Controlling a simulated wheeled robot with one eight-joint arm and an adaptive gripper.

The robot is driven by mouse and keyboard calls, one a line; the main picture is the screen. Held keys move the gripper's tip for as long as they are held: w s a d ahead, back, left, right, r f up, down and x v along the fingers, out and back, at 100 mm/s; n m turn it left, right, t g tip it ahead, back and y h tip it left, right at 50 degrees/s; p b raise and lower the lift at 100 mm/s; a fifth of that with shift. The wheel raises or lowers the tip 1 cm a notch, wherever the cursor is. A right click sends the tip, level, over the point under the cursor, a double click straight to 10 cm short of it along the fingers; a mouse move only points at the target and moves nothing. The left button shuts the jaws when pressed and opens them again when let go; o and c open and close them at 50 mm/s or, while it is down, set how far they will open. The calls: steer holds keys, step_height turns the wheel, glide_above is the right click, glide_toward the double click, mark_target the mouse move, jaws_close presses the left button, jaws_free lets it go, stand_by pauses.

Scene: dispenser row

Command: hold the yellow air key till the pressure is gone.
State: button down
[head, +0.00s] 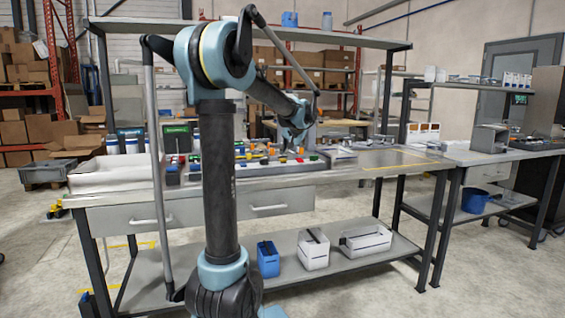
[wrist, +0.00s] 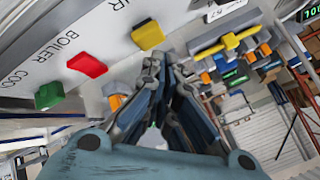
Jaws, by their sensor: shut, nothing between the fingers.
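The yellow key (wrist: 148,35) sticks out of a pale panel in the wrist view, beside a label cut off by the frame's top edge. My gripper (wrist: 165,66) is shut and empty, its fingertips close to the yellow key in the picture. A narrow gap shows between them; I cannot tell the true distance. In the head view my gripper (head: 297,142) is over the row of coloured parts on the bench, where the yellow key is too small to tell apart.
A red key (wrist: 87,64) by the word BOILER and a green key (wrist: 49,95) share the panel. A yellow bar handle (wrist: 228,43) is to the right. A display with green digits (wrist: 309,12) is partly cut off.

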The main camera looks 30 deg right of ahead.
steer(key=shift+f, duration=0.1)
steer(key=shift+f, duration=0.25)
steer(key=shift+f, duration=0.55)
stand_by(1.0)
steer(key=shift+r, duration=0.15)
stand_by(2.0)
steer(key=shift+r, duration=0.85)
steer(key=shift+r, duration=2.5)
